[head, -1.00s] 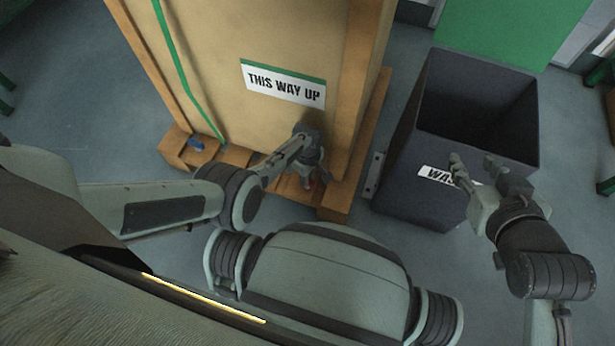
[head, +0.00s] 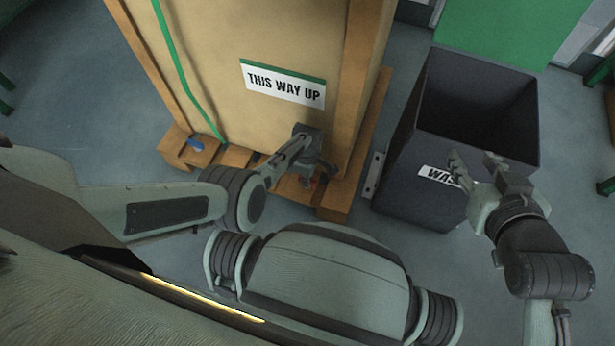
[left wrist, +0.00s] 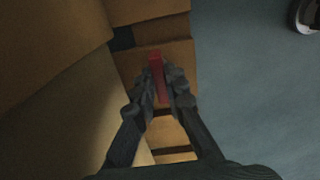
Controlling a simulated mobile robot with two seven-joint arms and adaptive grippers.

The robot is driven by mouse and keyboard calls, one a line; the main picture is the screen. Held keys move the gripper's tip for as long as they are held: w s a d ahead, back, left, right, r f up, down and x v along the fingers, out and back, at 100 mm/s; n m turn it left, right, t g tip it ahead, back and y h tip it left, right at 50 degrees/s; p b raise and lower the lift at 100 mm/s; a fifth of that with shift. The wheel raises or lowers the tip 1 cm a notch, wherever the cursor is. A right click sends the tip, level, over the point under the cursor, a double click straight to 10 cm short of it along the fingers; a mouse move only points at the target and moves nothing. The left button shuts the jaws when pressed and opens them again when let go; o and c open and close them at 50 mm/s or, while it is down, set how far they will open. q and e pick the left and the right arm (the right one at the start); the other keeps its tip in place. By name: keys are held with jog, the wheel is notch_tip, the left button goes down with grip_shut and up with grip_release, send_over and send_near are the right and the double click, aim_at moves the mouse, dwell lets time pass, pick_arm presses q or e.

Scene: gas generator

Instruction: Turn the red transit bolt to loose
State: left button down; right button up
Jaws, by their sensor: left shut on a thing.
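The red transit bolt (left wrist: 156,66) shows in the left wrist view, its red bar sitting over the wooden base of the crate. My left gripper (left wrist: 161,92) is shut on the red bolt, one finger on each side of it. My right gripper (head: 472,164) is open and empty, in front of the waste bin.
A tall crate (head: 220,60) with a "THIS WAY UP" label (head: 284,84) stands on a wooden base. A blue part (head: 195,143) sits on the base's left end. A dark waste bin (head: 405,150) stands right of the crate. Grey floor (head: 80,110) is clear at left.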

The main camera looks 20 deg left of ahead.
pick_arm(q)
jog(key=c, duration=1.6)
grip_release()
jog(key=shift+o, duration=0.2)
